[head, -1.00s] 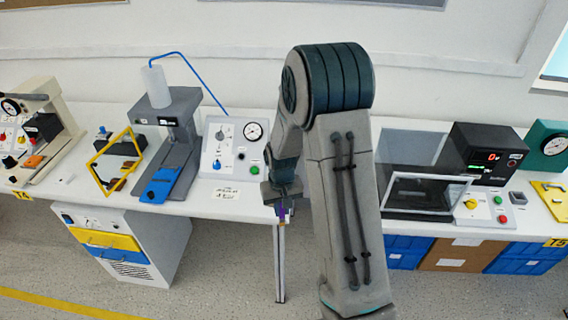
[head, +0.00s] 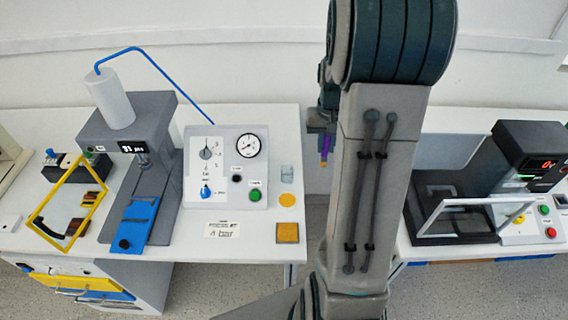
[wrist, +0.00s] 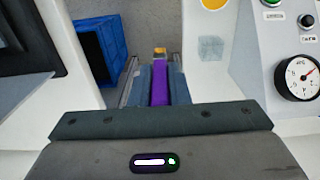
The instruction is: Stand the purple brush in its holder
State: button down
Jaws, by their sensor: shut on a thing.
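The purple brush (head: 327,146) hangs from my gripper (head: 327,128) in the head view, yellowish tip downward, over the gap between the two benches. In the wrist view my gripper (wrist: 160,88) is shut on the brush (wrist: 159,90), which lies along the fingers with its tip pointing away. A small translucent cup (head: 287,173), which looks like the holder, stands on the left bench near its right edge. The cup (wrist: 210,48) also shows in the wrist view, right of the brush tip and apart from it. My arm covers part of the gripper in the head view.
A control box (head: 226,165) with a gauge stands left of the cup. A yellow disc (head: 287,200) and a yellow-brown square (head: 288,233) lie in front of the cup. The right bench holds a clear-lidded machine (head: 450,215). A blue crate (wrist: 98,50) is below.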

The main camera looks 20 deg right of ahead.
jog(key=shift+w+a+f+p, duration=0.55)
jog(key=shift+w+a+f, duration=0.7)
jog(key=shift+f, duration=0.45)
jog(key=shift+w+a+f+p, duration=0.5)
jog(key=shift+w+a+f, duration=0.6)
jog(key=shift+a+f, duration=0.5)
jog(key=shift+w+a+f+p, duration=0.55)
jog(key=shift+w+a+f, duration=0.6)
jog(key=shift+f, duration=0.7)
jog(key=shift+f, duration=0.15)
jog(key=c, duration=1.4)
grip_release()
